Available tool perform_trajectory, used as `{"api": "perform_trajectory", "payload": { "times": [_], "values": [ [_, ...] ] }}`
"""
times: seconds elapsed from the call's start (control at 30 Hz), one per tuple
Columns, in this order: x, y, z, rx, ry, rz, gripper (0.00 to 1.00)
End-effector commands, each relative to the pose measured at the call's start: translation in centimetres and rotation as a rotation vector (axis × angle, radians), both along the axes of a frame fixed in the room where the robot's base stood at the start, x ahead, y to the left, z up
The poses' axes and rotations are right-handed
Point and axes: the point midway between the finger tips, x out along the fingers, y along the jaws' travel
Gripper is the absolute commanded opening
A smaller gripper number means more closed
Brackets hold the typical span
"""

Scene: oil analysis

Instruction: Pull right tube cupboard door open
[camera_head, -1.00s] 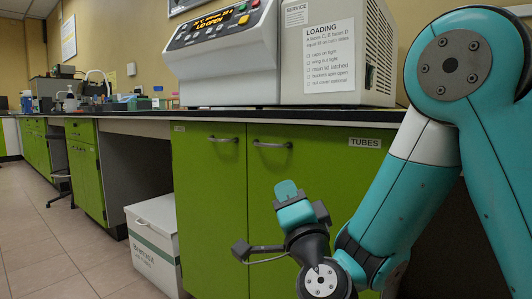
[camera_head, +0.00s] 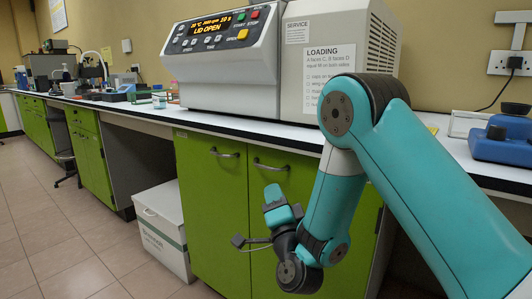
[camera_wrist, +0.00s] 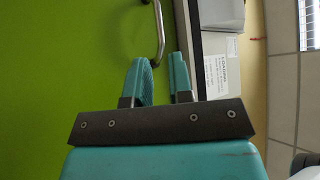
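The right cupboard door (camera_head: 262,270) is green and looks shut, with a curved metal handle (camera_head: 270,166) near its top left corner. My gripper (camera_head: 277,203) is in front of this door, below the handle in the head view. In the wrist view, my gripper (camera_wrist: 161,75) is open, its two teal fingers apart with nothing between them. A metal handle (camera_wrist: 159,32) on the green door surface (camera_wrist: 70,65) lies beyond the fingertips, roughly in line with the gap. No contact with it shows. My arm hides the door's label and much of its right part.
The left cupboard door (camera_head: 210,215) is beside it, shut, with its own handle (camera_head: 224,153). A white box (camera_head: 162,230) stands on the floor at the left. A grey machine (camera_head: 230,85) stands on the counter (camera_head: 150,112) above.

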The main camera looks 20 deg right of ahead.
Motion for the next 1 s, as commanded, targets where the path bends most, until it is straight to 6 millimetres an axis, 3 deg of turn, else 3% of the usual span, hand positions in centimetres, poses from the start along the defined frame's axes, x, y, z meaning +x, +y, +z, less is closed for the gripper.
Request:
{"api": "perform_trajectory", "payload": {
  "times": [0.03,0.33,0.6,1.0],
  "values": [
    [0.5,0.0,1.0,-0.001,0.002,0.0,0.2],
    [2.7,-0.2,1.9,0.0,0.002,-0.001,0.2],
    [6.9,-0.5,3.0,0.002,-0.001,-0.002,0.2],
    [7.9,-0.5,3.4,-0.001,0.0,0.0,0.2]
  ]
}}
